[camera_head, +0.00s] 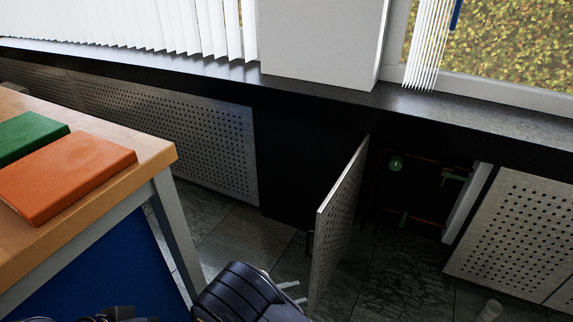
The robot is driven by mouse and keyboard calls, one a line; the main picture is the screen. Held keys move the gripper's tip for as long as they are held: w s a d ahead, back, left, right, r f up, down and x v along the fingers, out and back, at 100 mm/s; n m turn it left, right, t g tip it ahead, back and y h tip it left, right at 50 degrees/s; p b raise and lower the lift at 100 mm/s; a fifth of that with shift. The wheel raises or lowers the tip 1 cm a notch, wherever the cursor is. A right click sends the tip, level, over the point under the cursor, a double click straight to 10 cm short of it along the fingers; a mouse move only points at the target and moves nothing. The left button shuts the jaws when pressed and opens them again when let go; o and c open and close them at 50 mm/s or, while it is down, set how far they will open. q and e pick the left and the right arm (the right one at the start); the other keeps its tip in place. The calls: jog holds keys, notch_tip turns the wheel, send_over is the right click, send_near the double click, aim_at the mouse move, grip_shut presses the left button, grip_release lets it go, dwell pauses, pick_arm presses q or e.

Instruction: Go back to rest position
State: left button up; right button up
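My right gripper (303,291) is at the bottom centre, at the end of a dark, ribbed arm part. Its two light fingers stand apart with a visible gap and nothing between them. The fingertips are close to the lower left side of an open perforated metal door (338,228); I cannot tell whether they touch it. Dark parts, probably of my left arm, show at the bottom left edge. No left fingers are visible.
The wooden table (157,152) at left carries a green block (30,134) and an orange block (68,174). Behind the door is a dark recess with green valves (396,164). Perforated panels (190,134) line the wall. Tiled floor (228,236) is free between table and wall.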

jog(key=s+d+r+m+g+y, duration=0.4)
jog(key=d+r+m+g+y, duration=0.5)
jog(key=d, duration=0.4)
jog(key=s+d+r+m+t+y, duration=0.3)
jog(key=s+r+m+t+y, duration=0.15)
jog(key=s+m, duration=0.25)
jog(key=s+d+r+m+t+y, duration=0.3)
jog(key=s+r+m+t+y, duration=0.1)
jog(key=s+r+m+y, duration=0.3)
notch_tip(320, 180, up, 30)
jog(key=h+p, duration=0.1)
jog(key=p, duration=3)
jog(key=shift+d, duration=0.15)
jog(key=shift+w+f+h, duration=0.1)
jog(key=shift+f+h, duration=0.05)
jog(key=shift+h, duration=0.1)
jog(key=shift+m, duration=0.3)
